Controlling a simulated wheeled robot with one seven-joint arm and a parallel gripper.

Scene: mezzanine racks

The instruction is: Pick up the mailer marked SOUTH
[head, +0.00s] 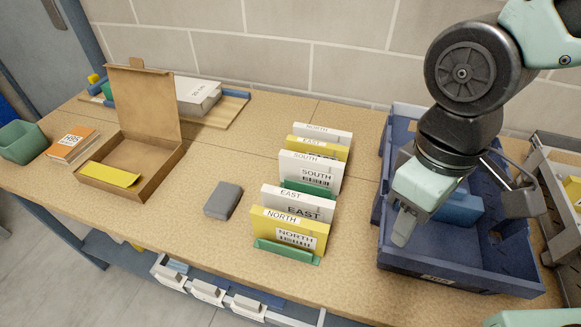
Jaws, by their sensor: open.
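The mailer marked SOUTH (311,171) is white with a barcode and stands upright in a row of mailers in the middle of the table. A green support (308,189) shows at its lower front. In front of it stand a white mailer marked EAST (298,203) and a yellow one marked NORTH (290,230). Behind it stand a yellow EAST mailer (318,144) and a white NORTH mailer (322,130). My gripper (405,226) is open and points down to the right of the row, over the blue crate, apart from the mailers.
The blue crate (452,281) stands right of the row. A grey block (223,201) lies left of the row. An open cardboard box (150,190) with a yellow item, an orange book (72,143) and a green bin (22,142) stand farther left. The table between box and mailers is mostly clear.

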